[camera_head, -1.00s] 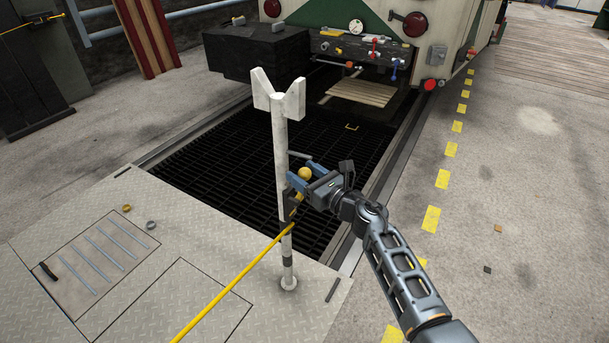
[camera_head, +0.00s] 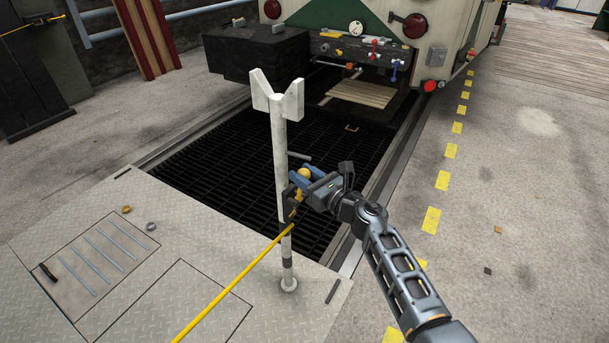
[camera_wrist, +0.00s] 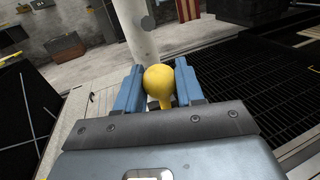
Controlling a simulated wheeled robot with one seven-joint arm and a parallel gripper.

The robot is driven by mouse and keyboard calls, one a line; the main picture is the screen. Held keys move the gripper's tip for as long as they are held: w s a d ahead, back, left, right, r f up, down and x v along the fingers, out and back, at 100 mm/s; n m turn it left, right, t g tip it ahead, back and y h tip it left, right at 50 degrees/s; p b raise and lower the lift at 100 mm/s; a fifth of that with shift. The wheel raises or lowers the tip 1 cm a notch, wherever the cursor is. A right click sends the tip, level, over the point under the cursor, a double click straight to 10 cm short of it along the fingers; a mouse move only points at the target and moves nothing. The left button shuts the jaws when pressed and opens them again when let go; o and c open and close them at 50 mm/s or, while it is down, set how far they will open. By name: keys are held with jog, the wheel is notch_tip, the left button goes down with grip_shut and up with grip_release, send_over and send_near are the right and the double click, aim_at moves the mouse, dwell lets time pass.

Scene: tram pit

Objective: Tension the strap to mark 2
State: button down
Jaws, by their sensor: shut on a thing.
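The yellow strap (camera_head: 235,280) runs taut-looking from the bottom edge up to a dark ratchet-like fitting (camera_head: 289,205) on a white post (camera_head: 280,150) with a forked top. A yellow ball knob (camera_wrist: 159,82) sits between the two blue fingers of my gripper (camera_wrist: 159,88). My gripper, also in the head view (camera_head: 305,176), is shut on this knob, just right of the post. The knob narrows into a yellow stem in the wrist view. Its joint with the fitting is partly hidden by my gripper. I cannot make out any numbered marks.
A dark grating (camera_head: 225,145) covers the pit behind the post. A tram end (camera_head: 390,40) with coloured valves stands beyond. Two small rings lie on the plate floor (camera_head: 170,240) at left. Open concrete (camera_head: 530,200) lies to the right.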

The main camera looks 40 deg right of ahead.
jog(key=shift+r, duration=0.1)
jog(key=shift+w+r+p, duration=0.2)
jog(key=shift+w+p, duration=0.05)
jog(key=shift+p, duration=0.75)
jog(key=shift+w+a+f+g+p, duration=0.1)
jog(key=shift+f+g+p, duration=0.05)
jog(key=shift+g+p, duration=0.3)
jog(key=shift+f, duration=0.1)
jog(key=c, duration=0.7)
grip_release()
jog(key=shift+c, duration=0.2)
